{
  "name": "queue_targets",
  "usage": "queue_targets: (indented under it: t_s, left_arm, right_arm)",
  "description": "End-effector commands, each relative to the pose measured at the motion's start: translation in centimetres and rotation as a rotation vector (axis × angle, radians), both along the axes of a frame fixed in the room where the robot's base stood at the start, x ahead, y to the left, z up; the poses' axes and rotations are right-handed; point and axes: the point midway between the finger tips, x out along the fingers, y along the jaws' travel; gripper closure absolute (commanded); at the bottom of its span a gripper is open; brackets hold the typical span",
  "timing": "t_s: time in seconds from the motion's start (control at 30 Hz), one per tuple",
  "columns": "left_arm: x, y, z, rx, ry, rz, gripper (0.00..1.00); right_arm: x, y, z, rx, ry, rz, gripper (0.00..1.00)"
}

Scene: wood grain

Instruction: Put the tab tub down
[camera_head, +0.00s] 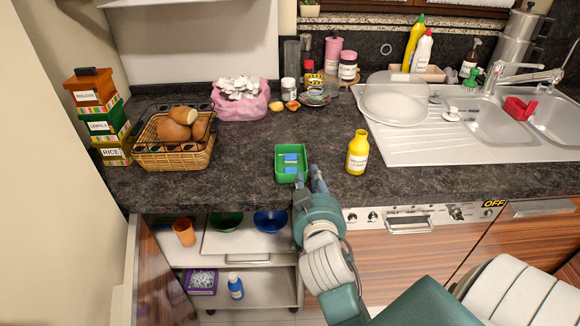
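The tab tub, a small open green tub (278,174) with blue and white tabs in it, is upright at the front part of the dark counter. My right gripper (308,175) is at the tub's front right corner. Its two fingers show apart, one over the corner and one just right of the tub. The gap between them looks open. Whether a finger touches the wall cannot be told. My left gripper is not in view.
A yellow bottle (357,153) stands right of the tub on the counter (240,178). A bread basket (175,155) and a pink bag (240,108) are to the left. The sink drainer (420,145) is at right. An open cabinet with bowls is below.

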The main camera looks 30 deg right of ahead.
Motion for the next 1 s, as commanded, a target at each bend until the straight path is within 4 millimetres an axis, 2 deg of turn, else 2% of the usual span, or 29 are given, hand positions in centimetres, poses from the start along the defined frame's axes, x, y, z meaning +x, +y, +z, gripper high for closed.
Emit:
queue_targets:
  t_s: [0.13,0.37,0.7,1.0]
  left_arm:
    - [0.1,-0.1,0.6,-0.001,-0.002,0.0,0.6]
    - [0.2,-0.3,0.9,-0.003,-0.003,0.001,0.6]
    - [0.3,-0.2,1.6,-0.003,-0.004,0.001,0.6]
    - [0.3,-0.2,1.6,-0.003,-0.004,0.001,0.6]
  right_arm:
    - [2.2,-1.3,-0.2,-0.006,-0.001,0.003,0.76]
    - [3.8,-2.2,-0.6,-0.007,-0.001,0.003,0.76]
    - [7.6,-4.6,-1.5,-0.008,-0.002,0.003,0.76]
    - [8.0,-4.8,-1.7,-0.006,-0.002,0.003,0.76]
